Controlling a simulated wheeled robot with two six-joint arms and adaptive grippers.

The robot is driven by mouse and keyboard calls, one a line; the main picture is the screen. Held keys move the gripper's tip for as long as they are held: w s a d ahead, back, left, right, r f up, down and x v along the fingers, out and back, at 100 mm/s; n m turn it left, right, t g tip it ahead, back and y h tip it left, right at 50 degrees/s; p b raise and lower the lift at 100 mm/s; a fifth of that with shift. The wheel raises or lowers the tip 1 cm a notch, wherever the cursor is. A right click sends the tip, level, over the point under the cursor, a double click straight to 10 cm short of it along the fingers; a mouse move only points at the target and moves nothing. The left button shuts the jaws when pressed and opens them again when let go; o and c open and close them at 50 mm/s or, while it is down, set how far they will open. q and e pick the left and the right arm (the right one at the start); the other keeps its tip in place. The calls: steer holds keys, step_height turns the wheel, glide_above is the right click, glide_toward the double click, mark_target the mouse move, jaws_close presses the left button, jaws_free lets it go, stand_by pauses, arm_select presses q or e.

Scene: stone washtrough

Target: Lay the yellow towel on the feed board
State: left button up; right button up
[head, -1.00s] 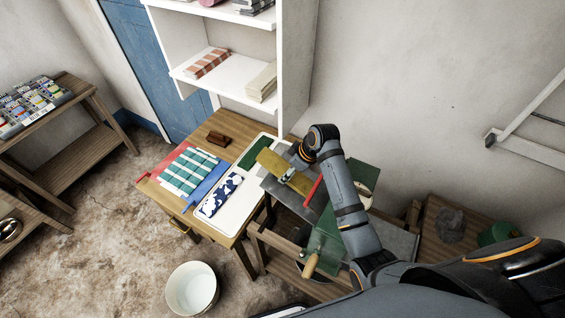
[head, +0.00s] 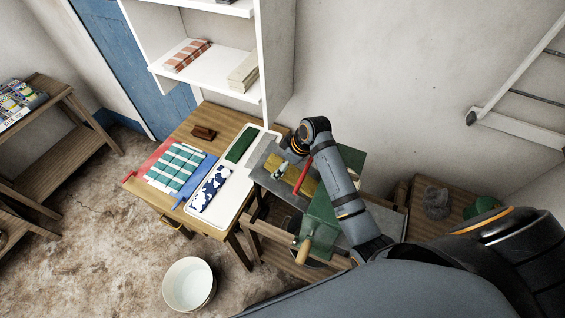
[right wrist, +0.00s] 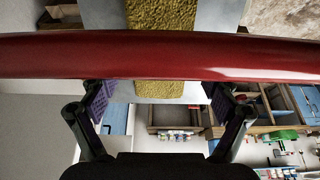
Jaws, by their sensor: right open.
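The yellow towel (head: 304,186) lies along the grey feed board (head: 266,155) of the green machine (head: 320,222), beside the red bar (head: 304,175). My right arm hides part of it. My right gripper (head: 281,170) is just above the towel's left part. In the right wrist view the towel (right wrist: 160,14) runs beneath the red bar (right wrist: 160,55), and a short piece of it shows between the fingers. The right gripper (right wrist: 160,103) is open there, its fingers apart on either side of the towel. My left gripper is not in view.
A white tray (head: 226,210) with a green cloth (head: 241,143) and a blue-white cloth (head: 212,188) is left of the board on the wooden table. A checked teal cloth (head: 175,167) lies further left. A white bucket (head: 189,284) stands on the floor. A wooden handle (head: 304,252) sticks out in front.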

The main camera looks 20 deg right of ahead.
steer(key=v, duration=1.2)
stand_by(0.9)
